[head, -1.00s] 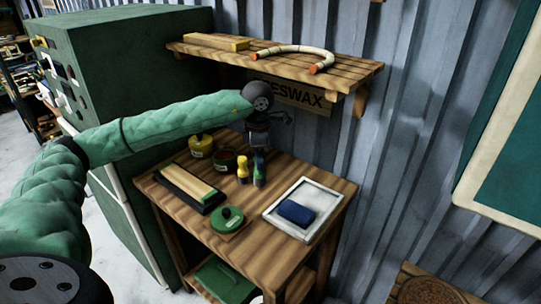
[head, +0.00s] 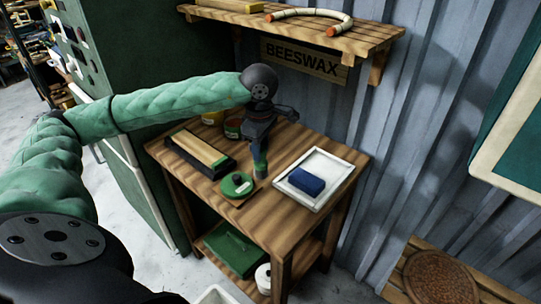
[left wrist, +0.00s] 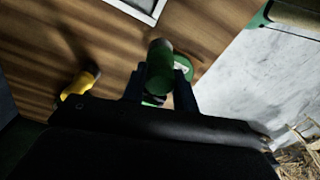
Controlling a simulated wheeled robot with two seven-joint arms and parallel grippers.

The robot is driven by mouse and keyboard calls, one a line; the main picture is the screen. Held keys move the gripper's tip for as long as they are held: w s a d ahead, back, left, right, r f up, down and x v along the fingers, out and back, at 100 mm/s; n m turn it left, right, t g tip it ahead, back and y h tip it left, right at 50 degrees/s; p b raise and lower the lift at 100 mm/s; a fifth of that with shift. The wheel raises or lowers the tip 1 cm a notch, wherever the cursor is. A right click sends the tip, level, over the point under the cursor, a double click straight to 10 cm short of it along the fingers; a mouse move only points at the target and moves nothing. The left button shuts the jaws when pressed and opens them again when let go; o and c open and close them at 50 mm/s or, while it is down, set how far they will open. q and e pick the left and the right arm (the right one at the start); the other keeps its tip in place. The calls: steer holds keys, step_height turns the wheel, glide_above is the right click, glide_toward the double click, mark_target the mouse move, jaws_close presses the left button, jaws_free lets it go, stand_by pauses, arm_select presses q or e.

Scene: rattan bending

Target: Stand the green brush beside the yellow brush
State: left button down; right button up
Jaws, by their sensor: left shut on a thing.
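My left gripper (head: 261,143) is shut on the green brush (head: 261,165), over the wooden bench between the round green tin and the white tray. The brush hangs about upright below the fingers. I cannot tell whether its lower end touches the bench. In the left wrist view the green brush (left wrist: 159,62) shows between the two fingers (left wrist: 158,88). The yellow brush (left wrist: 80,83) shows left of it there, apart from it, with a clear gap. In the head view the yellow brush is hidden, probably behind my gripper. My right gripper is not in view.
The round green tin (head: 237,185) is close to the held brush. A white-rimmed tray (head: 336,186) with a blue block (head: 306,181) is right. A black box (head: 190,163) and pots (head: 212,118) stand left and behind. A shelf (head: 340,41) hangs above.

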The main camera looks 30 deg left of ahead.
arm_select(q)
steer(key=s+d+f+m+p, duration=0.1)
steer(key=s+d+f+m, duration=0.2)
steer(key=m, duration=0.4)
steer(key=w+a+f+p, duration=0.1)
steer(key=w+a+p, duration=0.3)
steer(key=w, duration=0.3)
steer(key=w+a+f+p, duration=0.1)
steer(key=w+a+p, duration=0.2)
steer(key=w+p, duration=0.2)
steer(key=shift+w+a, duration=0.35)
steer(key=shift+w, duration=1.45)
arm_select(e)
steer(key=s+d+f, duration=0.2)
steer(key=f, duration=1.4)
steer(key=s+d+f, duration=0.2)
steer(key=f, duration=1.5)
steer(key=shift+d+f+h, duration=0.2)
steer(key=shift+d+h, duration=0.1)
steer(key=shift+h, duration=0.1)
arm_select(q)
steer(key=shift+f, duration=0.1)
steer(key=shift+f, duration=0.15)
steer(key=c, duration=1.1)
jaws_free()
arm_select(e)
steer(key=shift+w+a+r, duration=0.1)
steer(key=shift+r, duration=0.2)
